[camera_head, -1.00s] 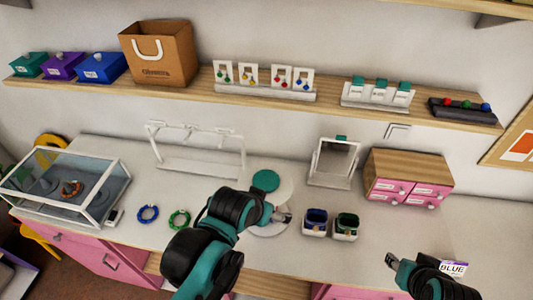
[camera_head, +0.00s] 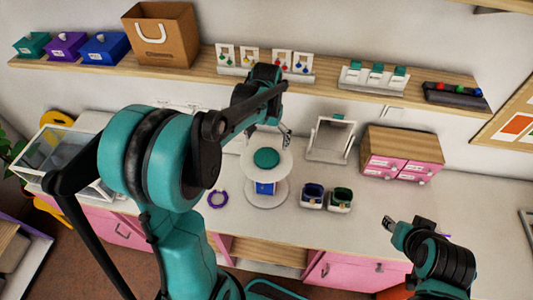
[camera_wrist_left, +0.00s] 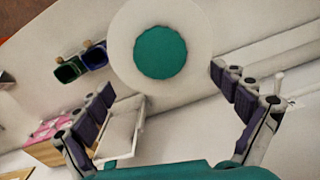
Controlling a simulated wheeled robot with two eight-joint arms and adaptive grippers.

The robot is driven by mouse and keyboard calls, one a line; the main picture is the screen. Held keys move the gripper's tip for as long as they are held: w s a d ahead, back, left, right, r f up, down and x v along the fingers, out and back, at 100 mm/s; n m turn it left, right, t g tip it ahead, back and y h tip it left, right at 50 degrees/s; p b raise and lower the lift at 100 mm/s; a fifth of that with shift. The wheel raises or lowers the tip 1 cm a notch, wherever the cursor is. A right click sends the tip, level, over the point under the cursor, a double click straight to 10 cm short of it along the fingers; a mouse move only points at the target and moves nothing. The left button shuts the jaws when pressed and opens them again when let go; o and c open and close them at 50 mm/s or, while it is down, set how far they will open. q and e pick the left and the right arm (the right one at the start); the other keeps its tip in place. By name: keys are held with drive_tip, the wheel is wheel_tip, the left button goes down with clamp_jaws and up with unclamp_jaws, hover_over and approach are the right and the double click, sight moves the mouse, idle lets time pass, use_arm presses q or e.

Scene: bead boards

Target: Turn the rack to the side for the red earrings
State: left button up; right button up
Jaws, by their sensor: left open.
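The rack (camera_head: 281,168) is a round white stand with a green disc on top, standing on the table on a round base. A blue panel (camera_head: 265,188) shows under its top on the front side. My left gripper (camera_head: 287,138) is open and empty, above and behind the rack's top. In the left wrist view the rack's white top (camera_wrist_left: 199,30) lies just beyond the spread fingers (camera_wrist_left: 163,82). The red earrings (camera_head: 279,66) hang on a white card on the wall shelf. My right gripper (camera_head: 389,223) is at the front right; its jaws are too small to read.
Blue and green boxes (camera_head: 313,196) stand close right of the rack, with a mirror (camera_head: 330,140) behind them. A pink drawer cabinet (camera_head: 404,144) is further right. A purple bangle (camera_head: 217,199) lies left. My left arm hides much of the left table.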

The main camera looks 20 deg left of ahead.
sight(266, 157)
use_arm(q)
wheel_tip(266, 157, down, 8)
drive_tip(key=shift+r, duration=0.1)
idle(0.4)
drive_tip(key=c, duration=1.7)
